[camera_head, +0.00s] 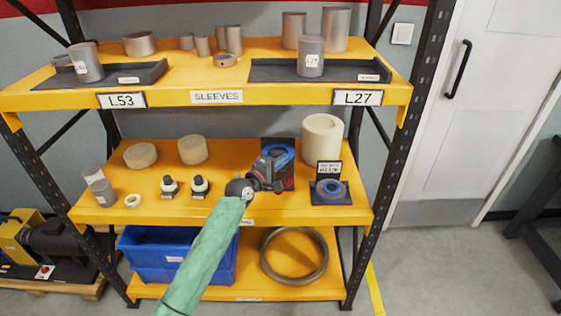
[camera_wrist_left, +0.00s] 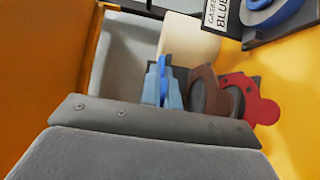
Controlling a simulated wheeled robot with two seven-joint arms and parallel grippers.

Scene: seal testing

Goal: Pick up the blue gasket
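A blue gasket (camera_head: 281,153) stands upright at the dark holder on the middle shelf. In the left wrist view it shows nearly edge-on as a thin blue strip (camera_wrist_left: 162,78). My left gripper (camera_head: 268,165) reaches it from the front, its fingers partly covering it in the head view. In the left wrist view the light-blue fingers (camera_wrist_left: 163,95) lie on both sides of the strip. I cannot tell whether they press on it. A brown gasket (camera_wrist_left: 208,90) and a red gasket (camera_wrist_left: 248,97) stand beside it. My right gripper is out of view.
A stand with a sign and a blue ring (camera_head: 331,188) is at the right; this ring also shows in the wrist view (camera_wrist_left: 272,10). A cream cylinder (camera_head: 322,137) stands behind. The upper shelf (camera_head: 215,94) overhangs.

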